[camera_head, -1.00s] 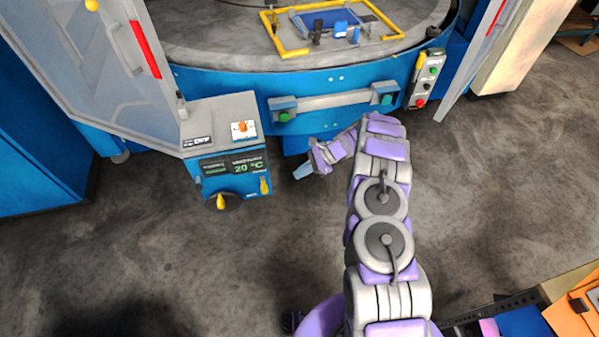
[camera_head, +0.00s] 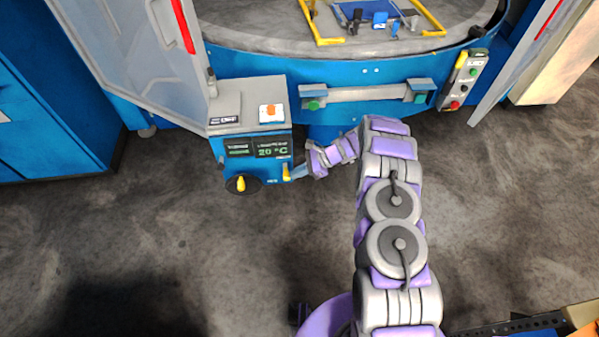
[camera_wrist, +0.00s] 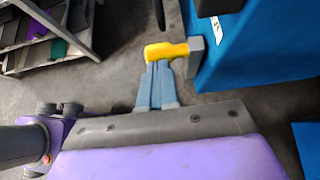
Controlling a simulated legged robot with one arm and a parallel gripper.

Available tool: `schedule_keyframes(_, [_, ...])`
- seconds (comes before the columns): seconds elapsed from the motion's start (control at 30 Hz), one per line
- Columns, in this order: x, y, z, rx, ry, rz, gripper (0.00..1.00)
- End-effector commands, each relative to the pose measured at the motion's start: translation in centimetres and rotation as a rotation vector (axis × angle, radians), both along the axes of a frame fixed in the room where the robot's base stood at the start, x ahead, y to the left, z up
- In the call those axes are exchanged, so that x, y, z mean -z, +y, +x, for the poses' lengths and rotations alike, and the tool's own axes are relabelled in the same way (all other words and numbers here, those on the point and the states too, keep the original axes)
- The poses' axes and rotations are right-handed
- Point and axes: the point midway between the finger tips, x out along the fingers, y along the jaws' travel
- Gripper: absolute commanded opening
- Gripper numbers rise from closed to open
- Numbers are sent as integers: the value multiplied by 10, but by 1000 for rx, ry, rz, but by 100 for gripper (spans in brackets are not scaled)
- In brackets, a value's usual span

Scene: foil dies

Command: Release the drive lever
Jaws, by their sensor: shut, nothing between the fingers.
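A small yellow lever (camera_head: 286,171) sits on the lower right of the blue control box (camera_head: 222,150). In the wrist view the yellow lever (camera_wrist: 166,50) sticks out to the left from a grey mount on the blue box side. My gripper (camera_head: 299,170) is just right of the lever. In the wrist view my gripper (camera_wrist: 158,66) has its two blue-grey fingers shut together, with their tips at the lever's near edge. Nothing is between them. I cannot tell whether the tips touch the lever.
A round black dial with a yellow grip (camera_head: 241,184) is left of the lever. The box has a screen reading 20 °C (camera_head: 271,148) and an orange switch (camera_head: 270,111) on top. A grey bar (camera_head: 362,95) runs along the blue machine front. The floor in front is clear.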

Motion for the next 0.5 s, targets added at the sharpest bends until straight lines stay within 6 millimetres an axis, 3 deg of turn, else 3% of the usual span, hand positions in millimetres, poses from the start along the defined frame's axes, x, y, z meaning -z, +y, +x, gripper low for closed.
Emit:
schedule_keyframes(0.17, [-2, 4, -1, -1, 1, 0, 0])
schedule_keyframes(0.5, [-10, 42, -7, -1, 0, 0, 0])
